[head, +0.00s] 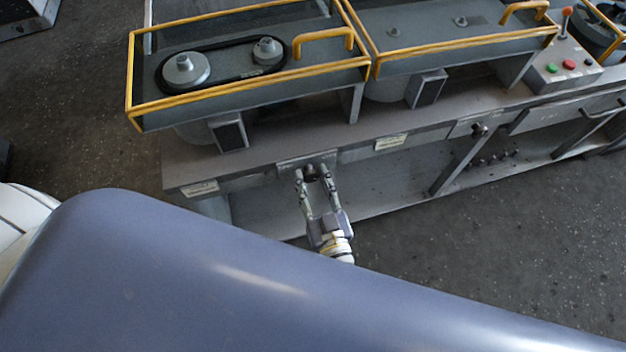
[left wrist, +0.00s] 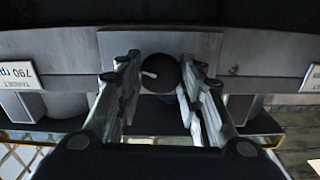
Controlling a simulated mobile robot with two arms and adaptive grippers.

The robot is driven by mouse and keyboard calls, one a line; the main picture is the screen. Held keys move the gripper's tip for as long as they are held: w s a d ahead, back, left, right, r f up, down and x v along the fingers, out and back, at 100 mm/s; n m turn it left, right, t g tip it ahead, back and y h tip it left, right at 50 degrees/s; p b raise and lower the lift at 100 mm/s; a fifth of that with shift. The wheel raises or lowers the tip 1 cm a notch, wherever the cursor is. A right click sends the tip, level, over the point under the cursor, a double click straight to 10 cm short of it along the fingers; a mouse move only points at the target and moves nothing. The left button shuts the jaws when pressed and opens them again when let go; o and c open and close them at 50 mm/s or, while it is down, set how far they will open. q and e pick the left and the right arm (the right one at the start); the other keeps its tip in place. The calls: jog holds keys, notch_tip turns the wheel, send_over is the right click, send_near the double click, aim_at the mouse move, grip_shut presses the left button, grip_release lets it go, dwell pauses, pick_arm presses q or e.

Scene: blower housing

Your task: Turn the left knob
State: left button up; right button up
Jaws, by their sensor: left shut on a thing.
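The left knob (head: 310,170) is dark and round, on a plate on the front rail of the grey machine frame (head: 270,150). My left gripper (head: 313,177) reaches it from the front, its two fingers on either side and shut on it. In the left wrist view the black knob (left wrist: 158,74) shows between the fingertips, with a short pale mark on its upper left face. My right gripper is not in view.
Another knob (head: 479,130) sits farther right on the rail. A label (left wrist: 20,78) reading 790 rpm appears upside down in the left wrist view. Yellow guard rails (head: 250,82) surround a belt drive above. A control box (head: 562,66) with red and green buttons stands at right. Open floor lies in front.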

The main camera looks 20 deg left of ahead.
pick_arm(q)
jog(key=m+b, duration=0.1)
jog(key=m, duration=0.1)
jog(key=shift+f+m+b, duration=0.1)
jog(key=shift+m+b, duration=0.2)
jog(key=m+b, duration=0.1)
jog(key=m, duration=0.1)
jog(key=shift+m, duration=0.3)
jog(key=m, duration=0.3)
jog(key=shift+b, duration=0.35)
jog(key=shift+w+m, duration=0.1)
jog(key=shift+m, duration=1.5)
jog(key=o, duration=1.1)
jog(key=shift+c, duration=0.2)
jog(key=shift+d, duration=0.1)
